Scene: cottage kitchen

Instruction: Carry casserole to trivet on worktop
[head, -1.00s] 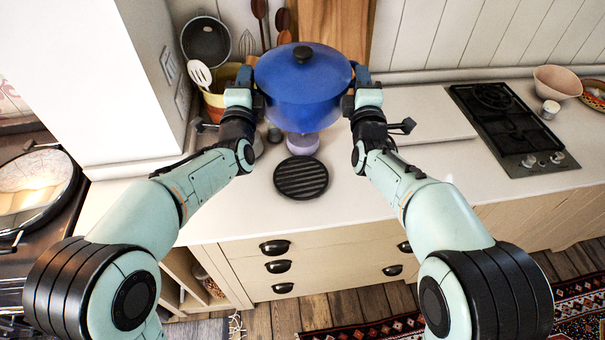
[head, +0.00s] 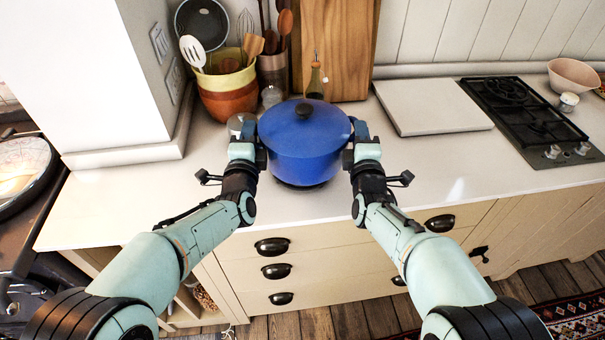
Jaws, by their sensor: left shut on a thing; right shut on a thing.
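The blue casserole (head: 303,150) with its lid and dark knob is upright between my two grippers. My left gripper (head: 252,140) is shut on its left side and my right gripper (head: 354,140) is shut on its right side. The black round trivet (head: 301,186) lies on the pale worktop (head: 420,165) directly below the casserole. Only a thin dark front edge of the trivet shows. I cannot tell whether the casserole touches it.
Behind stand a striped utensil pot (head: 228,98), a small bottle (head: 315,82), glass jars and a wooden board (head: 340,45). A white slab (head: 430,106) and a black hob (head: 525,115) are to the right. The worktop's front left is clear.

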